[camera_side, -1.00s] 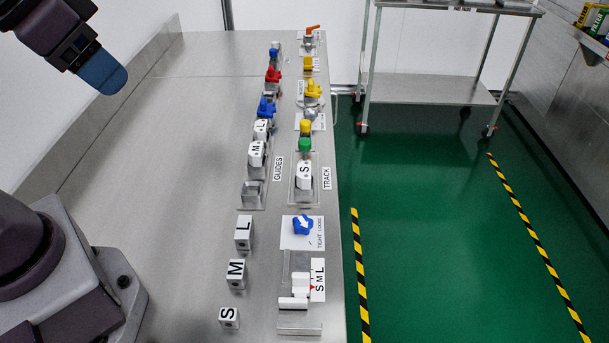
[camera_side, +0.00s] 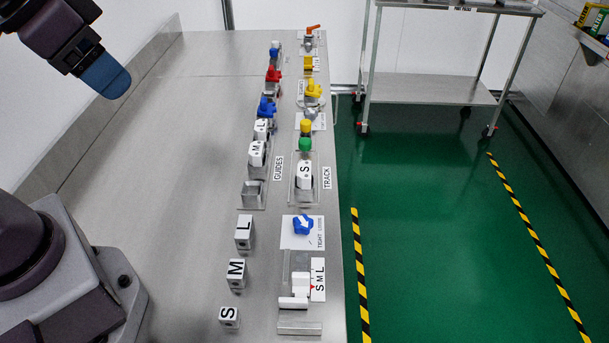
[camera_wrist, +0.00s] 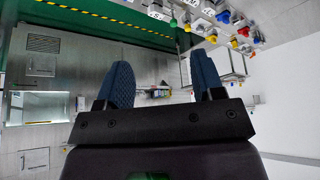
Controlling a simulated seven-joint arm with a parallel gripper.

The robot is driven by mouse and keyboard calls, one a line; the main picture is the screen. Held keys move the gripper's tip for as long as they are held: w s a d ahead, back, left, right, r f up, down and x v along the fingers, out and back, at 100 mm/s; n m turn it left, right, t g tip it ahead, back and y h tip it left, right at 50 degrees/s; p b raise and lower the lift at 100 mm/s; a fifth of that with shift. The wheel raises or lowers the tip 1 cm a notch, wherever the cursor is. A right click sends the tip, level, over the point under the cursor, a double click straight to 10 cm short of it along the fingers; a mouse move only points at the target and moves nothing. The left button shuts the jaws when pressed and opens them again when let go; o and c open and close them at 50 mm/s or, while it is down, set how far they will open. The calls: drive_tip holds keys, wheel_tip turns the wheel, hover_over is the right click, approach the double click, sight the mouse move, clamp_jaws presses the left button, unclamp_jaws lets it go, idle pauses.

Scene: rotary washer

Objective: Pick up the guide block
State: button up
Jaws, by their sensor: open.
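White lettered guide blocks stand on the steel bench. The S guide block (camera_side: 304,176) sits in the TRACK holder (camera_side: 305,199). The M guide block (camera_side: 257,154) and the L guide block (camera_side: 262,128) sit in the GUIDES rack (camera_side: 245,204), whose front slot is empty. My gripper (camera_side: 106,78) is raised at the upper left in the side view, well apart from all the blocks. In the wrist view its two blue fingers (camera_wrist: 163,85) are spread with nothing between them. The side view does not show both fingers clearly.
Larger metal blocks marked L (camera_side: 244,234), M (camera_side: 237,274) and S (camera_side: 229,318) stand at the front. A blue tight/loose knob (camera_side: 303,225) and an S-M-L slider (camera_side: 299,285) are beside them. Coloured knobs and valves line the back. The bench's left half is clear.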

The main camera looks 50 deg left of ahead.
drive_tip(key=w+d+f+g, duration=0.4)
drive_tip(key=w+f, duration=0.3)
drive_tip(key=w, duration=0.1)
drive_tip(key=n+t+y, duration=0.2)
drive_tip(key=n+y, duration=0.1)
drive_tip(key=n, duration=0.6)
approach(304, 169)
drive_tip(key=x, duration=1)
drive_tip(key=shift+f, duration=0.2)
clamp_jaws()
drive_tip(key=shift+r, duration=0.15)
